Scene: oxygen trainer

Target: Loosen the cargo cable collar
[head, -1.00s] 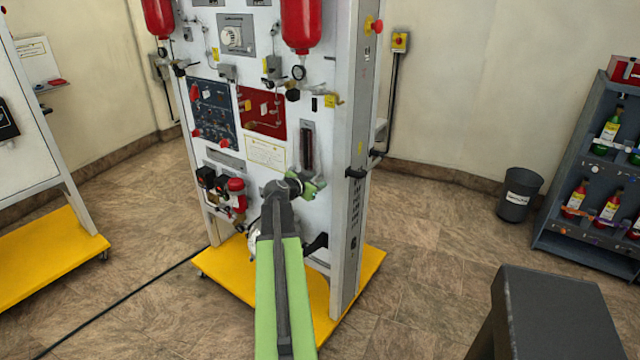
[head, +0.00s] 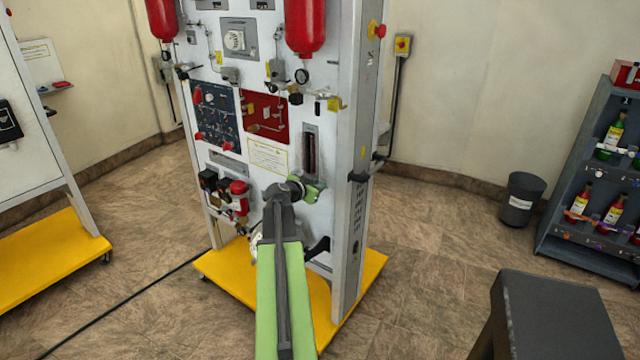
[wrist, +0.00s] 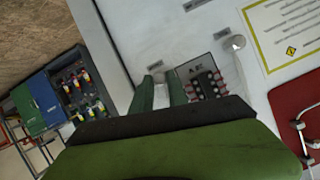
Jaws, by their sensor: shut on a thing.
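My gripper (head: 310,191) is at the lower front of the white trainer panel (head: 277,187), below the narrow dark gauge slot. In the wrist view its two green fingers (wrist: 162,93) reach toward the panel face with a small gap between them. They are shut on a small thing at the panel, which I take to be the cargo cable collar. The collar is mostly hidden by the fingers, and its turn cannot be read. A small pale fitting (wrist: 155,66) shows just past the fingertips.
A terminal block with reddish rows (wrist: 205,84) sits right of the fingers in the wrist view. Red and black valves (head: 238,190) are left of my arm. The yellow base (head: 228,278) spreads below. A dark bench (head: 555,310) stands at front right. Floor between is clear.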

